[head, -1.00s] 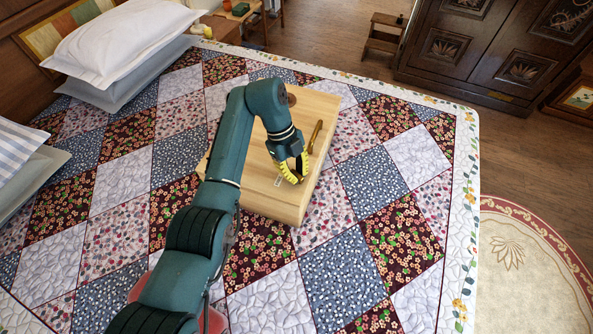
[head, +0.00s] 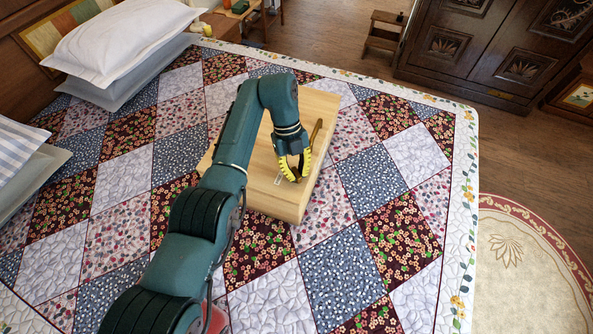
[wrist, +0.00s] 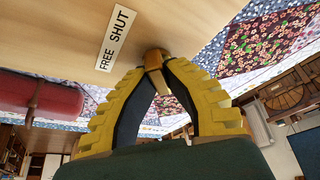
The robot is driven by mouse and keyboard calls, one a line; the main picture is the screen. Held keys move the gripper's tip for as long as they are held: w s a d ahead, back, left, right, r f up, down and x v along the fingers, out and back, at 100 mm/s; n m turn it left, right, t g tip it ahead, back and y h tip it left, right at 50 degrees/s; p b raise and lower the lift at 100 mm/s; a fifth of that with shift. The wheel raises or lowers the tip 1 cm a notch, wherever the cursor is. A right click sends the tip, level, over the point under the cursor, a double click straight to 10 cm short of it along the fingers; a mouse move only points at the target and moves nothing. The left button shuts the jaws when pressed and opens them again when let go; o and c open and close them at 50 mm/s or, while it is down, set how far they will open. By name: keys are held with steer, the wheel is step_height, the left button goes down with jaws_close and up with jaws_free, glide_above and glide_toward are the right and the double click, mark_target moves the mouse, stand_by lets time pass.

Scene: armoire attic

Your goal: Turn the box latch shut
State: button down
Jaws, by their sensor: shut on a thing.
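The pale wooden box (head: 262,185) lies on the bed. A long brown-gold latch (head: 316,136) is on its top, near the right side, and lies slanted. My gripper (head: 294,178), with yellow ribbed fingers, is low over the box at the near end of the latch. In the wrist view, the fingertips of my gripper (wrist: 157,66) meet around a brass-brown piece of the latch (wrist: 155,60). The box face (wrist: 60,35) carries a white label (wrist: 116,40) reading "FREE SHUT". My arm hides part of the box in the head view.
A patchwork quilt (head: 375,180) surrounds the box, with clear room to its right and front. Pillows (head: 125,40) lie at the upper left. A dark armoire (head: 490,50) and a small step stool (head: 383,35) stand beyond the bed. A round rug (head: 525,260) is at right.

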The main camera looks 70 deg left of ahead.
steer(key=shift+f, duration=0.15)
steer(key=c, duration=1.1)
jaws_free()
steer(key=v, duration=1.2)
